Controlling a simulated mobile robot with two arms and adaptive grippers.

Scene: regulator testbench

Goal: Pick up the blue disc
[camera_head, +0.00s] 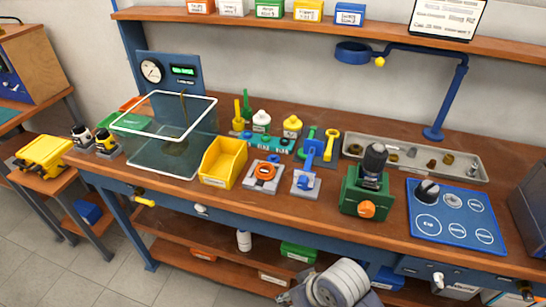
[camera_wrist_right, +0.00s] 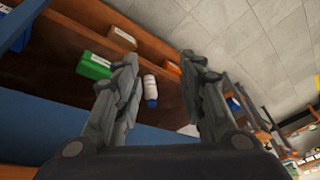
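A small blue part (camera_head: 306,181) sits on a light grey base in the middle of the bench; I cannot tell for sure whether it is the blue disc. Beside it on the left, an orange ring-shaped part (camera_head: 265,171) sits on a similar base. My right gripper (camera_wrist_right: 157,52) shows in the right wrist view with its fingers apart and nothing between them. It is away from the bench top, facing the shelves and floor below. My left gripper is not in view.
A yellow bin (camera_head: 222,162) and a clear, white-rimmed tank (camera_head: 165,152) stand left of the blue part. A green block with a dark knob (camera_head: 366,190), a blue mat (camera_head: 456,212) and a grey parts tray (camera_head: 462,167) are on the right. Tools stand behind.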

